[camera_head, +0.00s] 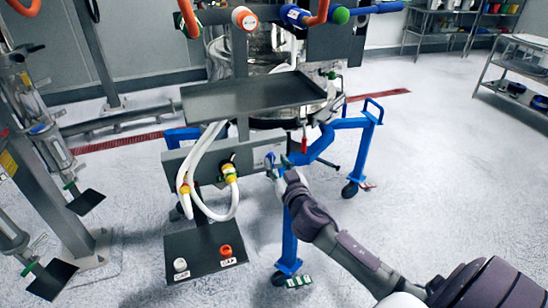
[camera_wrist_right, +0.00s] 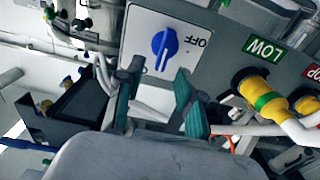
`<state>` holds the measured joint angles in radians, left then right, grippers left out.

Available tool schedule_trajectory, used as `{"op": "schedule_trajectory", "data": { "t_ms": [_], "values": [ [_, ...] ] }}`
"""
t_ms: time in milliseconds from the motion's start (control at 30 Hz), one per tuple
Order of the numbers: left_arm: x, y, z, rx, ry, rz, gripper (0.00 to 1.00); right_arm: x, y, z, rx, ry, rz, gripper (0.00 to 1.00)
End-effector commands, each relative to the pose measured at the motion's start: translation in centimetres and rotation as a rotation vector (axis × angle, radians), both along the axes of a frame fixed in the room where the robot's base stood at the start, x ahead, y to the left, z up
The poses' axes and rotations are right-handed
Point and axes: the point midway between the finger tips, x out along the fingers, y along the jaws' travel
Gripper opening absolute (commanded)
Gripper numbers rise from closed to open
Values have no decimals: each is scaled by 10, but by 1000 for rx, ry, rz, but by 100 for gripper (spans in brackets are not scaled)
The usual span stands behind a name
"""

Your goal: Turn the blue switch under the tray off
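The blue switch (camera_wrist_right: 165,48) is a round knob on a white plate (camera_wrist_right: 146,22), with its raised grip roughly upright in the right wrist view. An OFF label (camera_wrist_right: 197,40), upside down there, is to its right. In the head view the switch (camera_head: 270,157) is small, on the grey panel below the dark tray (camera_head: 240,103). My right gripper (camera_wrist_right: 157,92) is open and empty, its fingers apart just short of the knob, apparently not touching it. In the head view the right gripper (camera_head: 276,167) is in front of the panel. My left gripper is not in view.
White hoses (camera_head: 203,165) with yellow fittings hang left of the switch. A green LOW label (camera_wrist_right: 265,46) is on the panel. A blue frame leg (camera_head: 289,240) stands close to my right arm. Open floor is at right.

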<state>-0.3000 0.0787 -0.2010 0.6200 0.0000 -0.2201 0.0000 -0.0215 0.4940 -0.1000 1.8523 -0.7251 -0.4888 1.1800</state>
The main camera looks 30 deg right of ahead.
Motion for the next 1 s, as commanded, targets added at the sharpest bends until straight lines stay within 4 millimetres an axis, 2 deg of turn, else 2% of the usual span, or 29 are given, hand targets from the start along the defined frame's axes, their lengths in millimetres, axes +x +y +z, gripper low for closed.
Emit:
{"op": "schedule_trajectory", "data": {
  "t_ms": [100,200,533,767,1000],
  "values": [
    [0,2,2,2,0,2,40,14,-3,0,0,0,0,38],
    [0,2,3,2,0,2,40,21,-5,0,0,0,0,38],
    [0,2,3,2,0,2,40,23,-5,-1,0,1,1,38],
    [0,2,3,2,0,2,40,23,-5,-1,0,1,1,0],
    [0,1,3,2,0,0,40,23,-5,-1,-2,1,1,0]
  ]
}}
